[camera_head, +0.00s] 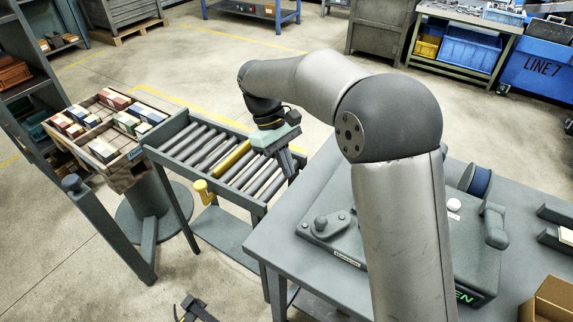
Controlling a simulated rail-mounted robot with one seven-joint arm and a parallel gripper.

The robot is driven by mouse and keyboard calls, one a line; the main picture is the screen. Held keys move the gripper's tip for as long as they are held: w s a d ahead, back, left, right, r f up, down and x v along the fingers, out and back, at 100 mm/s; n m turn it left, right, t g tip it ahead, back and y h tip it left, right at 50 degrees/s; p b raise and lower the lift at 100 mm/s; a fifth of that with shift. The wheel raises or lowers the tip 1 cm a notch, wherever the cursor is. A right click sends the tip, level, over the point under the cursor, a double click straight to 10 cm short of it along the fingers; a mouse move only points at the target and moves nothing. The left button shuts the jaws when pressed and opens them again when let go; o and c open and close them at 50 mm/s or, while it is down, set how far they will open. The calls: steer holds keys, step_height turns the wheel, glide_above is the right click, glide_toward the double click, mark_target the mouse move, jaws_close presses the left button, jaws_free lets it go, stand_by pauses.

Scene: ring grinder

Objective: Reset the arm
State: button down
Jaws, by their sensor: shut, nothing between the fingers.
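My gripper (285,160) hangs at the end of my arm over the right end of the roller conveyor (172,148). It points downward, and its fingers are shut with nothing between them. My arm rises from the bottom of the picture, bends at a dark elbow joint and reaches left to the gripper. The arm hides part of the grey workbench behind it. I cannot tell how far the fingertips are above the rollers.
A wooden crate (124,176) of coloured blocks stands left of the conveyor. A yellow handle (203,190) sticks out at its front. The grey workbench (270,243) carries a machine (480,250) with a blue wheel (477,182). A cardboard box (552,300) is at lower right. Open floor lies behind.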

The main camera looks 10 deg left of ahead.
stand_by(0.3)
steer(key=s+d+r+m+y, duration=0.1)
steer(key=s+d+m, duration=0.15)
steer(key=d, duration=0.35)
steer(key=s+d+r+m+t+y, duration=0.1)
steer(key=s+d+m, duration=0.1)
steer(key=s+d, duration=0.3)
steer(key=s+d+r+m, duration=0.1)
steer(key=s+d+m, duration=0.1)
steer(key=d, duration=0.5)
steer(key=s+d+f+m+t+y, duration=0.2)
steer(key=s+d+f+m, duration=0.2)
steer(key=s+d, duration=0.3)
steer(key=s+m, duration=0.1)
steer(key=s, duration=0.3)
steer(key=shift+s+d, duration=0.2)
steer(key=shift+d, duration=0.2)
